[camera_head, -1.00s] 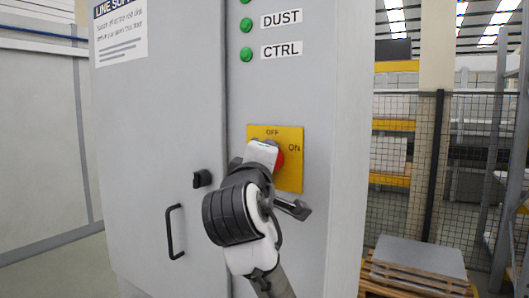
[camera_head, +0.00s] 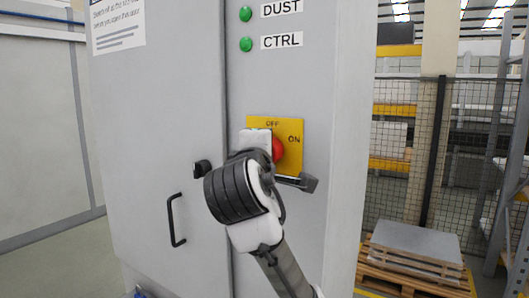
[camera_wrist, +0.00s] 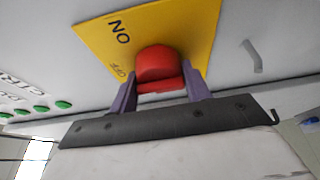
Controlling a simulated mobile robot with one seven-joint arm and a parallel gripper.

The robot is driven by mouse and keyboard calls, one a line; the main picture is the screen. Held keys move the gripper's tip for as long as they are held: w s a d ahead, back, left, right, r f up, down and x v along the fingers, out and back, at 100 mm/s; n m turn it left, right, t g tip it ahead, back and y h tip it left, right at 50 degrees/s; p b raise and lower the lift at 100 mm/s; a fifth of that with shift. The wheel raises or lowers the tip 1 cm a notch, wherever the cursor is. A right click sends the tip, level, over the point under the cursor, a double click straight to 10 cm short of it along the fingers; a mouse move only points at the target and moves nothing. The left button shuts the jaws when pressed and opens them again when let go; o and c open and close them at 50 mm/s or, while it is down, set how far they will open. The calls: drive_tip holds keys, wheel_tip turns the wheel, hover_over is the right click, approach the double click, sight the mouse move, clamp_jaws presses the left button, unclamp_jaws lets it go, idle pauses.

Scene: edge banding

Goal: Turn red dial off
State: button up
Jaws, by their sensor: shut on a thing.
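The red dial (camera_wrist: 157,64) is on a yellow plate (camera_wrist: 190,25) marked OFF and ON. In the wrist view, my gripper (camera_wrist: 160,86) has its two purple fingers on either side of the dial's red grip bar, shut on it. In the head view, the red dial (camera_head: 277,149) shows only in part beside my white wrist. There OFF is at the top of the yellow plate (camera_head: 290,160) and ON is at its right. The fingertips are hidden behind my wrist in that view. The dial's exact pointing direction is hard to tell.
The plate is on a grey cabinet (camera_head: 345,110) with green buttons (camera_head: 246,44) above. A black door handle (camera_head: 173,220) and a black latch (camera_head: 201,169) are to the left. A mesh fence (camera_head: 460,150) and a pallet (camera_head: 415,262) stand at the right.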

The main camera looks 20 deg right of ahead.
drive_tip(key=o, duration=1)
drive_tip(key=shift+c, duration=0.2)
drive_tip(key=shift+s, duration=0.1)
drive_tip(key=v, duration=1.3)
drive_tip(key=shift+s+a, duration=0.15)
drive_tip(key=shift+s, duration=0.1)
